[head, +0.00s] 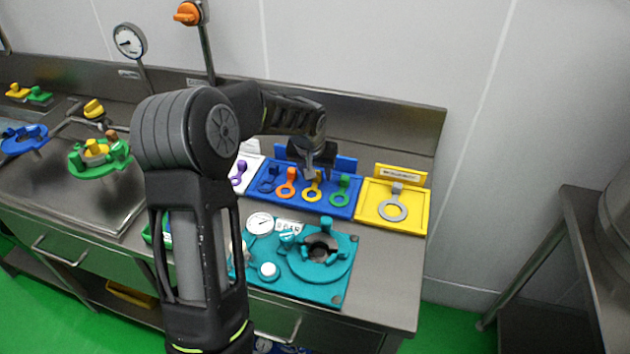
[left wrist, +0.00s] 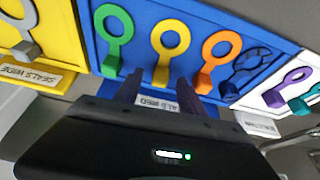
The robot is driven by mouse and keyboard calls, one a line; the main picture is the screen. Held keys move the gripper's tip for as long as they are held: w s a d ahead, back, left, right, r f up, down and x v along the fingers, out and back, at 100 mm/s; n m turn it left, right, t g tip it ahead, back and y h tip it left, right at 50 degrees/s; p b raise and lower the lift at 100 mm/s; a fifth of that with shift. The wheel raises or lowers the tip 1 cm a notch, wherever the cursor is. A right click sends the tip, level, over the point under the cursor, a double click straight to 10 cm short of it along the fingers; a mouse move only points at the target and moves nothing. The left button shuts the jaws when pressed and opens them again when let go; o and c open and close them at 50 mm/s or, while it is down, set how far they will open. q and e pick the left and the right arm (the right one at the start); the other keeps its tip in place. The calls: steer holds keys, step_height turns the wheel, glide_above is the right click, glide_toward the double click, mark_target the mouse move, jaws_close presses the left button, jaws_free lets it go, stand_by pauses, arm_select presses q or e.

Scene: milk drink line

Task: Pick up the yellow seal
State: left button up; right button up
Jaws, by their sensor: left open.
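The yellow seal (head: 312,193) is a flat ring with a tab, on the blue board (head: 340,209) between an orange seal (head: 287,190) and a green seal (head: 341,192). In the left wrist view the yellow seal (left wrist: 167,36) shows its ring and its tab with a raised block. My left gripper (head: 318,168) is open and empty near the yellow seal's tab end. In the left wrist view its two fingers (left wrist: 157,92) point toward the board, roughly in line with the yellow seal. The gap between fingers and seal is hard to judge. My right gripper is not seen.
A yellow board (head: 411,222) with a grey seal (head: 393,208) lies to the right, a white board with a purple seal (head: 238,174) to the left. A teal fixture (head: 335,284) stands in front. My left arm hides part of the counter.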

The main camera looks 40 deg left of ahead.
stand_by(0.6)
arm_select(q)
jaws_close()
stand_by(0.3)
